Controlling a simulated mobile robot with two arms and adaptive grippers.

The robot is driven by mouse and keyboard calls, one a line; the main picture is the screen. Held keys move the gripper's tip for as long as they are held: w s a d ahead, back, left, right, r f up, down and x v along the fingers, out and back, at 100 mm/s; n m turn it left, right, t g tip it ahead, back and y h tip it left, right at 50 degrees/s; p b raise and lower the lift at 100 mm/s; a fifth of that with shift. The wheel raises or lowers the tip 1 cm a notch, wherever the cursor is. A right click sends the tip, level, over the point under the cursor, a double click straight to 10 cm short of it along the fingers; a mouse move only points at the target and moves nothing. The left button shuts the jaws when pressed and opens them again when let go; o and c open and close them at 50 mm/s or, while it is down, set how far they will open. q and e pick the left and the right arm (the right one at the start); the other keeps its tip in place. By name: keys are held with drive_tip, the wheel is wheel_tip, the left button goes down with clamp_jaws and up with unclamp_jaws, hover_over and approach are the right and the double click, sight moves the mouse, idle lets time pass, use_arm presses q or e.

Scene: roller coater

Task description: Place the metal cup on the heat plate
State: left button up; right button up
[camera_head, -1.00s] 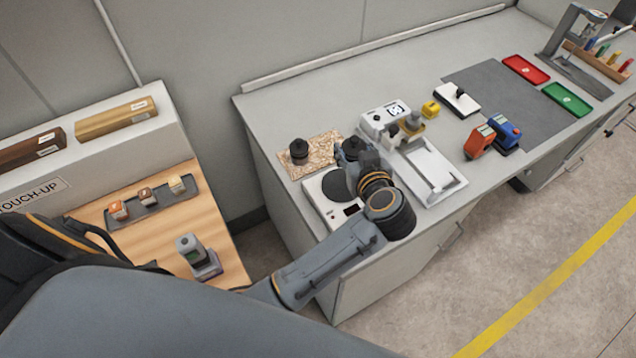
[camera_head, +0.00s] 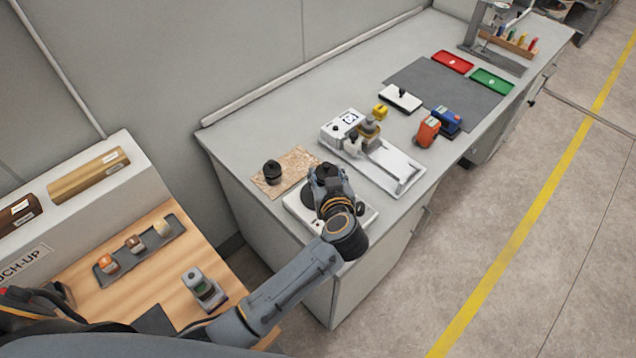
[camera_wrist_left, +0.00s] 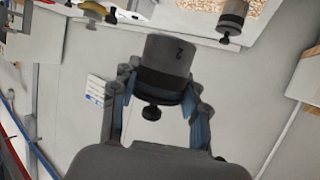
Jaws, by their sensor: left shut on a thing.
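The heat plate (camera_head: 364,217) is a white box with a round dark plate on the near left part of the bench. My left gripper (camera_head: 326,176) is over it and hides part of it in the head view. In the left wrist view, my left gripper (camera_wrist_left: 160,95) is shut on a grey metal cup (camera_wrist_left: 168,55) marked "2", with a dark band and black knob. In the head view the gripper mostly hides this cup. I cannot tell whether the cup touches the plate. My right gripper is not in view.
A similar dark-topped cup (camera_head: 272,172) stands on a chipboard piece (camera_head: 300,160) close behind. A white roller device (camera_head: 400,172) stands to the right. Orange (camera_head: 428,131) and blue (camera_head: 447,120) devices stand farther along. A wooden side table (camera_head: 150,285) is at left.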

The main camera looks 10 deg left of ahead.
sight(320, 177)
use_arm(q)
drive_tip(key=w+f, duration=0.1)
drive_tip(key=a+f, duration=0.1)
drive_tip(key=f, duration=0.1)
drive_tip(key=w+a+f+b, duration=0.1)
drive_tip(key=shift+w+f, duration=0.35)
drive_tip(key=shift+w+a+f+b, duration=0.15)
drive_tip(key=shift+w+f+b, duration=0.2)
drive_tip(key=shift+b, duration=0.3)
drive_tip(key=f+b, duration=0.1)
drive_tip(key=b, duration=0.2)
drive_tip(key=f+b, duration=0.2)
drive_tip(key=b, duration=0.1)
drive_tip(key=shift+w+a+f, duration=0.15)
drive_tip(key=shift+a+f, duration=0.05)
drive_tip(key=shift+f, duration=0.1)
drive_tip(key=shift+r, duration=0.15)
drive_tip(key=o, duration=1.1)
drive_tip(key=shift+o, duration=1.2)
drive_tip(key=shift+f, duration=0.2)
